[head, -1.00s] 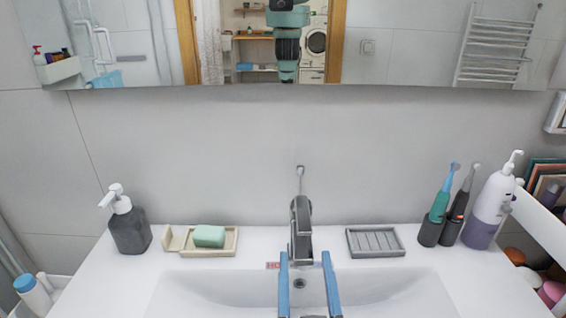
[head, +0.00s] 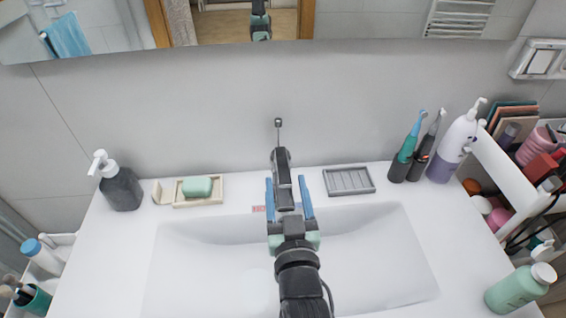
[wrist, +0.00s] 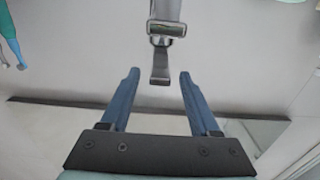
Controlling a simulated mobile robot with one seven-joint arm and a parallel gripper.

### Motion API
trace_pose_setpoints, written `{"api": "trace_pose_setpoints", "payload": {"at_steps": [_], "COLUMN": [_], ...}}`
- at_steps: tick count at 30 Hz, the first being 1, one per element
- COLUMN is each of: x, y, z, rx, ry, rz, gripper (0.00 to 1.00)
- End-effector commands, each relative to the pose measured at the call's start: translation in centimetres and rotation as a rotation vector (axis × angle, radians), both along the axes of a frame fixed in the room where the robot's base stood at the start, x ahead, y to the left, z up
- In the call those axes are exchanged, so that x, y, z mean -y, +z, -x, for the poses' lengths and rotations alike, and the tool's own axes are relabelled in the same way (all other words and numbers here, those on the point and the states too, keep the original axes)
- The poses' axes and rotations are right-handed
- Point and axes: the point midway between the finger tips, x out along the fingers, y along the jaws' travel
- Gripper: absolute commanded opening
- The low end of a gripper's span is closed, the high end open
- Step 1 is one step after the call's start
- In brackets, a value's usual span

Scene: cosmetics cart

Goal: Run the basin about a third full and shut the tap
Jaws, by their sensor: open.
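The grey metal tap (head: 282,166) stands at the back of the white basin (head: 385,262), with a thin knobbed lever (head: 278,128) rising from its top. My gripper (head: 286,180) is open, its blue fingers on either side of the tap's spout in the head view. In the wrist view, the tap (wrist: 166,42) hangs down from the top edge, its narrow end in line with the gap between my open fingertips (wrist: 159,75). I cannot tell whether they touch. No water shows in the visible part of the basin; my arm hides its middle, including the drain.
A green soap (head: 197,187) on a dish and a dark pump bottle (head: 122,190) stand left of the tap. A grey ridged dish (head: 349,181), toothbrushes (head: 412,140) and a lilac bottle (head: 455,148) stand right. A green bottle (head: 516,290) is at the front right.

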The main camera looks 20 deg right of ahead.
Motion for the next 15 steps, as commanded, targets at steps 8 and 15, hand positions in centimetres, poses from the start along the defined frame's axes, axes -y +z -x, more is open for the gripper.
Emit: {"api": "trace_pose_setpoints", "payload": {"at_steps": [8,15], "x": [1.1,1.5], "y": [0.1,0.1], "z": [-4.0,-5.2], "rx": [0.001,0.001], "ry": [0.0,0.0], "rz": [-0.001,-0.001], "gripper": [0.62,0.62]}}
